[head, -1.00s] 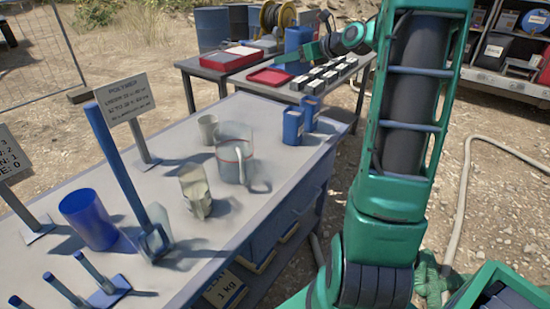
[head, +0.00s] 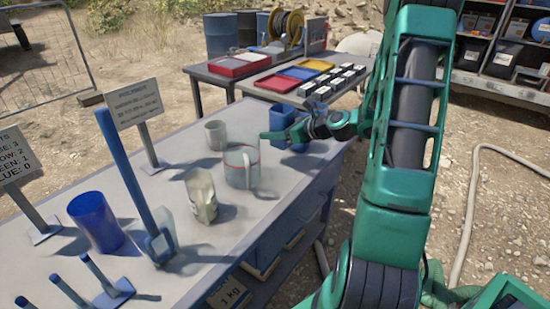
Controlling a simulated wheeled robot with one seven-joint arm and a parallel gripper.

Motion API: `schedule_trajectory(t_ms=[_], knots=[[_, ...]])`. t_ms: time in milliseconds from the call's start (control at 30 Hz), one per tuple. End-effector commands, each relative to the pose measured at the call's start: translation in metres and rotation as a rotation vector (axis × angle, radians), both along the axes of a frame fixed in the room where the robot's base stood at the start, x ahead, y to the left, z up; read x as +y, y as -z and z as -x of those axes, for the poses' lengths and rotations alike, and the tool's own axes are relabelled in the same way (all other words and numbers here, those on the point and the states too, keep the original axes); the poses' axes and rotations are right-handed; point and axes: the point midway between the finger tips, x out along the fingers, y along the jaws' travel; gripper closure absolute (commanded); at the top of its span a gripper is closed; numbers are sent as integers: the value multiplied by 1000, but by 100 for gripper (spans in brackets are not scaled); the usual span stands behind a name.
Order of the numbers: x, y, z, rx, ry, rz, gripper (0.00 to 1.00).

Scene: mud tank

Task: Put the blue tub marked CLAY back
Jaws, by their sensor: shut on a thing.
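My gripper (head: 284,135) is shut on a blue tub (head: 281,116) at the far right end of the grey bench (head: 130,212). Its green finger crosses the front of the tub. The tub looks upright; its marking cannot be read here. I cannot tell whether its base touches the bench. More blue shows just below and right of my gripper, where blue tubs stand; my gripper and arm mostly hide them.
A clear mug with a red line (head: 240,167), a grey cup (head: 215,135) and a cloudy beaker (head: 201,194) stand left of the tub. A blue cup (head: 95,221), a blue-handled tool (head: 128,175) and signs (head: 135,103) stand farther left. A back table (head: 257,86) holds coloured trays.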

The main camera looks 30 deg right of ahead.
Motion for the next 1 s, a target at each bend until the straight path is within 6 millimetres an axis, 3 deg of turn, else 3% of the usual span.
schedule_trajectory(t_ms=[133,367,633,1000], knots=[[0,25,0,4,1,-5,81],[-1,40,0,1,2,-1,81],[-1,71,0,3,3,-4,81],[-2,80,0,0,4,-1,81]])
